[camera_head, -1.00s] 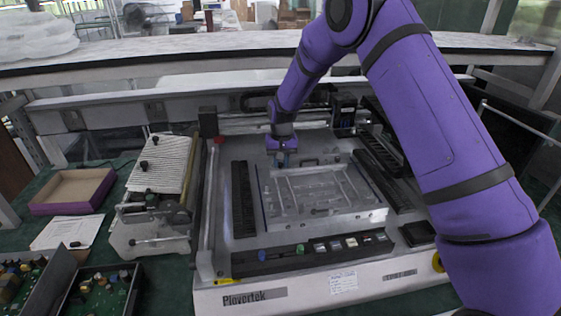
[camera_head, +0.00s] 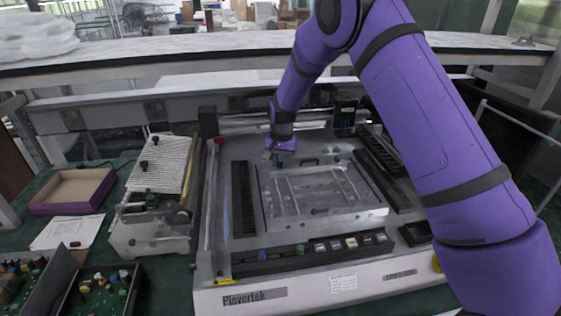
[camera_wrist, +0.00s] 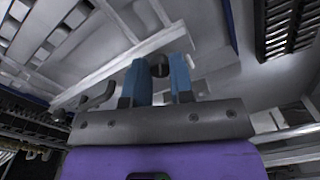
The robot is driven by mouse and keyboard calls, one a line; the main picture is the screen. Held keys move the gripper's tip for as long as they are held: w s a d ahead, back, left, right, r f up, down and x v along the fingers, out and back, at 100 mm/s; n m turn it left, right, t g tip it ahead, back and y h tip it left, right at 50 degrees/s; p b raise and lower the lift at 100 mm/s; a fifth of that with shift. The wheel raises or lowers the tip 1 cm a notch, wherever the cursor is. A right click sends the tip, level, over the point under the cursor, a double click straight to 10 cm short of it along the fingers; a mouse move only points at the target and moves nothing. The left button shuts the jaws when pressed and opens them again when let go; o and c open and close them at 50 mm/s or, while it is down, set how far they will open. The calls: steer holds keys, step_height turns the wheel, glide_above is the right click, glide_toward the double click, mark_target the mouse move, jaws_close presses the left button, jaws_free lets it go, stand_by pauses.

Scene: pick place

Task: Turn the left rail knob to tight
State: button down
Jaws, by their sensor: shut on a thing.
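My gripper (camera_head: 280,160) reaches down to the far left part of the flat fixture plate (camera_head: 330,212) on the grey machine. In the wrist view, its two blue fingers (camera_wrist: 158,78) stand on either side of a small dark knob (camera_wrist: 158,67) and are shut on it. In the head view the gripper hides this knob, so its turn angle cannot be read.
The machine's front strip carries a blue knob (camera_head: 262,255), a black knob (camera_head: 300,249) and several buttons. A black slotted rail (camera_head: 243,200) runs left of the plate. A ribbed white device (camera_head: 160,165) and an open cardboard tray (camera_head: 72,188) stand further left.

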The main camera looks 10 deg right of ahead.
steer(key=c, duration=1)
jaws_free()
steer(key=shift+r, duration=0.15)
step_height(320, 180, up, 10)
steer(key=shift+d+r, duration=0.15)
steer(key=shift+r, duration=0.1)
